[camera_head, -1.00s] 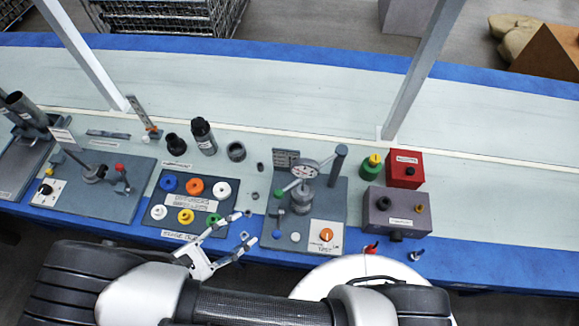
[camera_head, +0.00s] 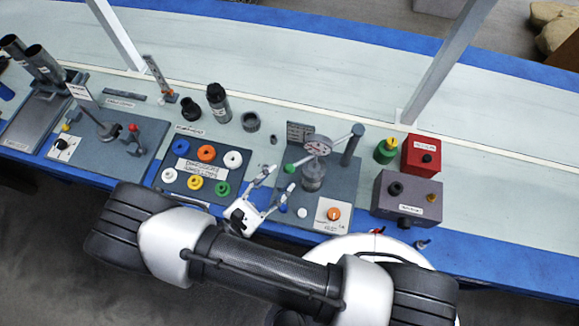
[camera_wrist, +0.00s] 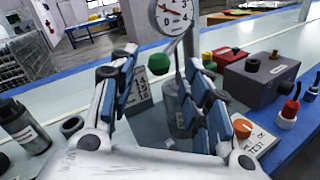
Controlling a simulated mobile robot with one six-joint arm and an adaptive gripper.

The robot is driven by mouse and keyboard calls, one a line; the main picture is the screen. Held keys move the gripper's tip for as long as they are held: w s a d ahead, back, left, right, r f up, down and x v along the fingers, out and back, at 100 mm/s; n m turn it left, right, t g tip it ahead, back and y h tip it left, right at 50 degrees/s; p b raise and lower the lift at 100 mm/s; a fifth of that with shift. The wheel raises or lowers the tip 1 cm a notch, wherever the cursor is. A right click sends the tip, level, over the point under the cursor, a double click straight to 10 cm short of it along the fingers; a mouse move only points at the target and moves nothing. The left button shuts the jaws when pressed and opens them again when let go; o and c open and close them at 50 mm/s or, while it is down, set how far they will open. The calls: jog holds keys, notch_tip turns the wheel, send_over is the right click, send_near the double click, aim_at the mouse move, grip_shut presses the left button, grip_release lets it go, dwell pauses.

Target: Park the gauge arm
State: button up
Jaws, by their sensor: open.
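The gauge stand has a round white dial (camera_head: 317,146) on a grey column (camera_head: 313,177), fixed to a grey plate (camera_head: 337,185). A thin arm with a green knob (camera_head: 289,168) at its left end passes by the column. A dark post (camera_head: 351,149) stands on the right of the plate. My gripper (camera_head: 279,181) is open and empty, just left of the green knob. In the wrist view, the green knob (camera_wrist: 158,64) shows between the spread fingers (camera_wrist: 164,78), beyond them; I see no contact. The dial (camera_wrist: 174,16) is cut off at the top.
An orange knob (camera_head: 333,214) and white button sit at the plate's front. A panel of coloured knobs (camera_head: 197,182) lies to the left. A grey box (camera_head: 407,197) and red box (camera_head: 421,154) stand to the right. The pale surface behind is mostly clear.

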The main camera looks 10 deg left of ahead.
aim_at(290, 168)
jog(key=x, duration=0.5)
jog(key=shift+w+d+b, duration=0.1)
jog(key=shift+w+b, duration=0.1)
jog(key=shift+b, duration=0.1)
jog(key=shift+c, duration=0.4)
grip_shut()
